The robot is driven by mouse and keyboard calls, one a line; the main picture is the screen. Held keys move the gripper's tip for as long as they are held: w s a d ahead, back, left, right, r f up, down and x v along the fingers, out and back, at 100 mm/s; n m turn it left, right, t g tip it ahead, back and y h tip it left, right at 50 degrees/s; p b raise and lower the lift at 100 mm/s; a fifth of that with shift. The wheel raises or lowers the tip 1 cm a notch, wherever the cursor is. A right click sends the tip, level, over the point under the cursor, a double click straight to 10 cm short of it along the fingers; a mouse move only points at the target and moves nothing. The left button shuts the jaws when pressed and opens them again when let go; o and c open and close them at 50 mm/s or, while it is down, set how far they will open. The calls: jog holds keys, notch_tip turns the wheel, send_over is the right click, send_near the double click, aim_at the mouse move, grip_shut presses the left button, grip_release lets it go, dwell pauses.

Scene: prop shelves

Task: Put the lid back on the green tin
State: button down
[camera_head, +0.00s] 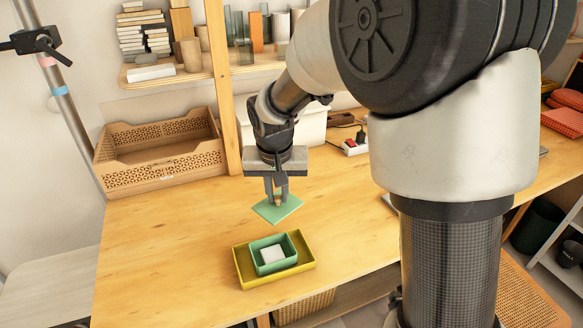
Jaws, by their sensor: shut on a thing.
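My gripper (277,199) is shut on the green lid (277,210), a flat square plate. It holds the lid above the table, behind the tin in the head view. The green tin (254,262) is open and stands in a yellow tray (243,267) near the table's front edge. A white block (272,254) shows inside the tin. The lid and the tin are apart.
A tan perforated crate (160,165) stands at the back left of the wooden table (165,245). A wooden post (222,90) and a shelf of props rise behind. A power strip (355,145) lies at the back. The table's left part is clear.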

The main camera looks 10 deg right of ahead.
jog(key=s+a+n, duration=0.1)
jog(key=s+a, duration=0.1)
jog(key=s, duration=0.5)
jog(key=shift+s+f+b+x, duration=0.1)
jog(key=shift+s+b+x, duration=0.2)
jog(key=shift+b+x, duration=0.75)
jog(key=shift+s+f+b+x, duration=0.1)
jog(key=shift+s+b+x, duration=0.15)
jog(key=shift+b+x, duration=0.75)
jog(key=shift+s+f+b+x, duration=0.1)
jog(key=shift+s+b+x, duration=0.35)
jog(key=shift+x, duration=1.05)
jog(key=shift+w+f+b, duration=0.15)
jog(key=shift+b, duration=0.3)
jog(key=c, duration=1.1)
grip_release()
notch_tip(320, 180, up, 7)
jog(key=p, duration=0.5)
